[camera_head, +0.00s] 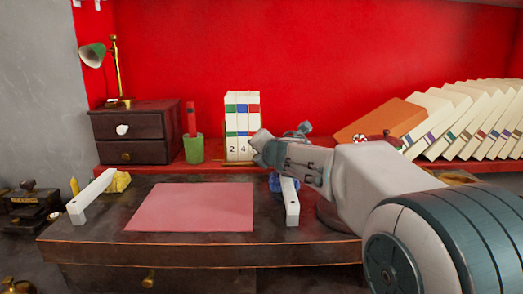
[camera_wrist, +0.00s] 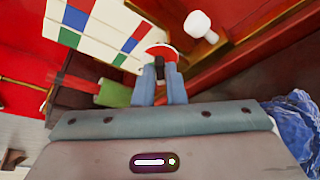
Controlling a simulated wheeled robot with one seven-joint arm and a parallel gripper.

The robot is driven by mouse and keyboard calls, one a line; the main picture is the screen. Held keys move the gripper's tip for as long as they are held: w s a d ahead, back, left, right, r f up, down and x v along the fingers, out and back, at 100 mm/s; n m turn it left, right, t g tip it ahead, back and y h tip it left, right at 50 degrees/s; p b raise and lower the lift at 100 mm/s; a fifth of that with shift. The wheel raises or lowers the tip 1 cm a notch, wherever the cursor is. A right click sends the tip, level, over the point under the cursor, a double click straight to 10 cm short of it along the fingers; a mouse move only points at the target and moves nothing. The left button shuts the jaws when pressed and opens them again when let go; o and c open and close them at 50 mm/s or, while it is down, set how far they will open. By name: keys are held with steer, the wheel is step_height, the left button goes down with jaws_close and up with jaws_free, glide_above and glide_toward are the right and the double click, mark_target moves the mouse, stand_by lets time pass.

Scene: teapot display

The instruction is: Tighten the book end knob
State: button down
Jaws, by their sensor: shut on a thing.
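In the wrist view, my gripper (camera_wrist: 160,72) has its two blue-grey fingers close together on a small round red knob with a white rim (camera_wrist: 161,50), which I take for the book end knob. The fingers hide its lower part. A white rounded knob on a short stem (camera_wrist: 198,24) stands apart, to the upper right of the fingertips.
A green cup (camera_head: 193,150) and a small drawer cabinet (camera_head: 136,138) stand left of the books. Leaning books (camera_head: 470,120) and an orange one (camera_head: 385,120) fill the right shelf. Crumpled blue paper (camera_wrist: 290,118) lies near my wrist. The pink desk mat (camera_head: 190,207) is clear.

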steer(key=shift+f, duration=0.1)
steer(key=c, duration=1.5)
jaws_free()
steer(key=shift+c, duration=0.2)
steer(key=p+v, duration=0.3)
steer(key=v, duration=1.1)
